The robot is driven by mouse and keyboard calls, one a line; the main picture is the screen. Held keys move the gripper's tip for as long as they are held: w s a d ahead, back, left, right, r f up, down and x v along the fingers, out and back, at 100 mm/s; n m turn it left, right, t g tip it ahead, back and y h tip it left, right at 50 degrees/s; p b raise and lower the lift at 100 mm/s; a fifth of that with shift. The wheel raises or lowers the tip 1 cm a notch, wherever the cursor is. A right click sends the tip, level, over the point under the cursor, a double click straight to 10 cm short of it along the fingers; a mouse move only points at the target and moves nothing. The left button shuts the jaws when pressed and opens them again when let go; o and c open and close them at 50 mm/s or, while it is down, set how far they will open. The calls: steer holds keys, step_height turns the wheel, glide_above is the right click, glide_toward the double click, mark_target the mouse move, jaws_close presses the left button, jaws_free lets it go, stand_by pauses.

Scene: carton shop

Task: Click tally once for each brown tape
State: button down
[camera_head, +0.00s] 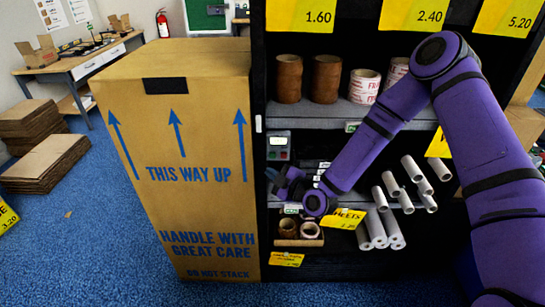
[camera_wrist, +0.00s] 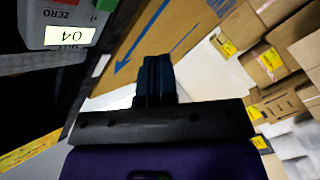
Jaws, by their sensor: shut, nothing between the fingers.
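The tally (camera_head: 278,146) is a small grey box with a display and a red and a green button, fixed at the left side of the shelf. In the wrist view the tally (camera_wrist: 62,20) is upside down at the upper left; its display seems to show a 0 and a 4, beside the word ZERO. Brown tape stands in a left stack (camera_head: 289,79) and a right stack (camera_head: 325,79) on the upper shelf. My gripper (camera_head: 275,180) is shut and empty, below the tally and apart from it. Its closed fingers (camera_wrist: 154,75) show in the wrist view.
Red-and-white tape (camera_head: 364,86) stands right of the brown stacks. Brown rolls (camera_head: 287,228) lie low in the shelf, with white tubes (camera_head: 377,228) to their right. A tall carton (camera_head: 185,160) stands close left of the shelf.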

mark_target(273, 155)
steer(key=shift+s, duration=1.9)
steer(key=shift+w, duration=0.1)
steer(key=w, duration=0.8)
steer(key=shift+w, duration=0.3)
steer(key=shift+w+d, duration=0.1)
steer(key=shift+w, duration=0.05)
stand_by(1.2)
steer(key=shift+w, duration=0.25)
